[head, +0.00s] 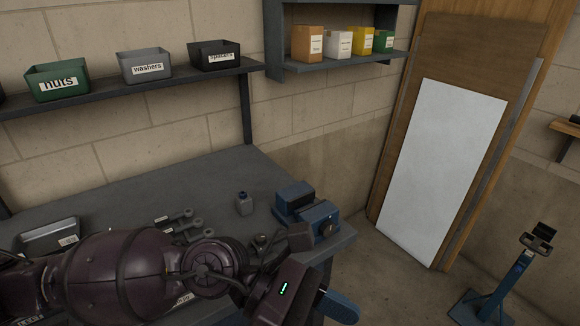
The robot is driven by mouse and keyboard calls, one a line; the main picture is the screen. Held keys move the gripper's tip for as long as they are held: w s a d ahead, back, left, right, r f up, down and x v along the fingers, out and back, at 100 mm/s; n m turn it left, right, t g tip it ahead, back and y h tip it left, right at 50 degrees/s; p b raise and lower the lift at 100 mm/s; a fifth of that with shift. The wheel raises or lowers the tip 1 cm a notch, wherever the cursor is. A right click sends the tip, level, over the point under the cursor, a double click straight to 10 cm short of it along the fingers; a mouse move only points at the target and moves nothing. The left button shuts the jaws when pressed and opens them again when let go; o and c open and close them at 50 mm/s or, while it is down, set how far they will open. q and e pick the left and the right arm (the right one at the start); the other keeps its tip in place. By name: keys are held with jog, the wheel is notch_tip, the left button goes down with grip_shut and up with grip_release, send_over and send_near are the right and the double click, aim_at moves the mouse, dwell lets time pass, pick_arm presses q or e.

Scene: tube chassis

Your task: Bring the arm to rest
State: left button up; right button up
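My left arm comes in from the left, low across the front of the workbench (130,195). My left gripper (318,301) is at the bottom middle, in front of the bench's right end, with a small green light on its body. A blue, rounded piece (340,307) shows at its far end; I cannot tell whether it is a held object or part of the gripper. The fingers are not clear enough to tell open from shut. My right gripper is not in view.
A blue vise (318,217) sits at the bench's right corner, with a small bottle (243,203) and several wrenches (188,225) to its left. A grey tray (48,236) lies at left. Bins stand on wall shelves (120,90). A blue stand (505,277) is on the floor at right.

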pick_arm(q)
jog(key=w+a+r+n+t+h, duration=0.1)
jog(key=w+r+n+t+h, duration=0.3)
jog(key=n+t, duration=0.45)
jog(key=w+a+r+n+t+h, duration=0.2)
jog(key=w+r+n+t+h, duration=0.25)
jog(key=n, duration=0.65)
jog(key=w+a+f+n+t+y, duration=0.3)
jog(key=a+n+t+y, duration=0.3)
jog(key=n+y, duration=0.3)
jog(key=w+a+f+n+t+y, duration=0.2)
jog(key=a+f+n+t+y, duration=0.3)
jog(key=n, duration=0.7)
jog(key=s+a+f+n+g+y, duration=0.2)
jog(key=a+f+n+g+y, duration=0.15)
jog(key=a+f+n, duration=0.2)
jog(key=s+a+f+n+g+y, duration=0.2)
jog(key=s+a+f+n+y, duration=0.1)
jog(key=a+f+n+y, duration=0.3)
jog(key=s+a+f+n+g, duration=0.35)
jog(key=s+f+g, duration=0.2)
jog(key=s, duration=0.25)
jog(key=s+a+f+n+g, duration=0.2)
jog(key=s+a+f+g, duration=0.2)
jog(key=s+f, duration=0.4)
jog(key=w+f+t+h, duration=0.1)
jog(key=w+f+t, duration=0.5)
jog(key=f+t, duration=0.2)
jog(key=shift+w+f, duration=0.25)
jog(key=shift+f, duration=0.2)
